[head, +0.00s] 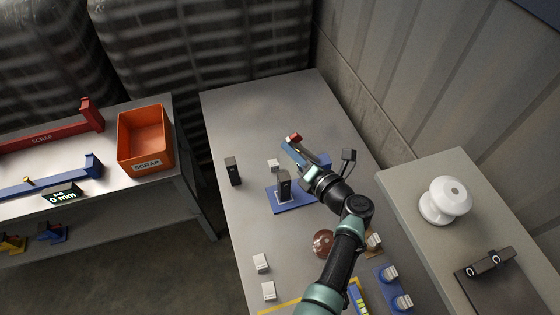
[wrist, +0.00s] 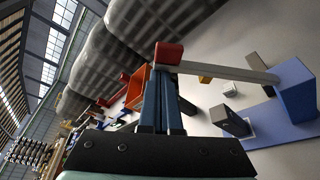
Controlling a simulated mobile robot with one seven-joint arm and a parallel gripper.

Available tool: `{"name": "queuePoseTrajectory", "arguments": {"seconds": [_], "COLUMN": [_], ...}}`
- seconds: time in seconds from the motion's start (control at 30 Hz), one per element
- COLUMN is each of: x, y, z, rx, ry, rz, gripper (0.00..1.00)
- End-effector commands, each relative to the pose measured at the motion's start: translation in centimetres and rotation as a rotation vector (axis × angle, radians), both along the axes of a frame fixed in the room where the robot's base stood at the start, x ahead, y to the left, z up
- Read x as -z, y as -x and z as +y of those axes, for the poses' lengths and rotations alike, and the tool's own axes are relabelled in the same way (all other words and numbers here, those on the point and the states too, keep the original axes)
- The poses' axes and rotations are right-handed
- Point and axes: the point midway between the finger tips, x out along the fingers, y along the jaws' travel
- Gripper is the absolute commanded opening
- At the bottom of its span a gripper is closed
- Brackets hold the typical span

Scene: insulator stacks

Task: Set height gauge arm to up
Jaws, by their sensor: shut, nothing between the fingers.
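The height gauge has a blue base (head: 285,203) on the middle table. In the wrist view its blue post (wrist: 298,90) stands at the right. A pale gauge arm (wrist: 230,70) runs left from the post to a red end knob (wrist: 168,54). The knob also shows in the head view (head: 294,137). My gripper (wrist: 161,78) is shut and empty, with its blue fingertips just below the knob in the wrist view; I cannot tell whether they touch it. In the head view my gripper (head: 288,147) covers part of the gauge.
A dark block (head: 284,186) stands at the blue base. Another dark block (head: 233,171) stands to its left. A brown round part (head: 323,243) and small white blocks (head: 261,263) sit nearer. An orange scrap bin (head: 145,140) is on the left bench, a white insulator (head: 445,200) on the right.

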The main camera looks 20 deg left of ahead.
Motion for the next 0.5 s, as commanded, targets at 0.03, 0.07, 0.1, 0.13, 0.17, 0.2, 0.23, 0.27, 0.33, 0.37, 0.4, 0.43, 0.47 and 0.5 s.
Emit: {"name": "queuePoseTrajectory", "arguments": {"seconds": [0.03,0.07,0.1,0.13,0.17,0.2,0.23,0.27,0.33,0.37,0.4,0.43,0.47,0.5], "x": [-0.5,-0.7,-0.9,-1.0,-1.1,-1.3,-1.3,-1.4,-1.5,-1.6,-1.6,-1.6,-1.7,-1.7], "y": [-0.4,-0.6,-0.8,-0.9,-1.0,-1.2,-1.2,-1.3,-1.4,-1.5,-1.6,-1.6,-1.7,-1.7], "z": [-0.4,-0.6,-0.9,-1.1,-1.2,-1.4,-1.5,-1.6,-1.9,-1.9,-2.0,-2.1,-2.1,-2.2], "rx": [0.002,0.002,0.002,0.002,0.002,0.002,0.001,0.001,0.001,0.002,0.002,0.002,0.002,0.001], "ry": [0.001,0.001,0.002,0.002,0.002,0.002,0.004,0.003,0.005,0.004,0.005,0.005,0.005,0.005], "rz": [-0.001,-0.002,-0.002,-0.002,-0.002,-0.003,-0.003,-0.002,-0.002,-0.002,-0.003,-0.003,-0.003,-0.002], "gripper": [0.00,0.00,0.00,0.00,0.00,0.00,0.00,0.00,0.00,0.00,0.00,0.00,0.00,0.00]}}
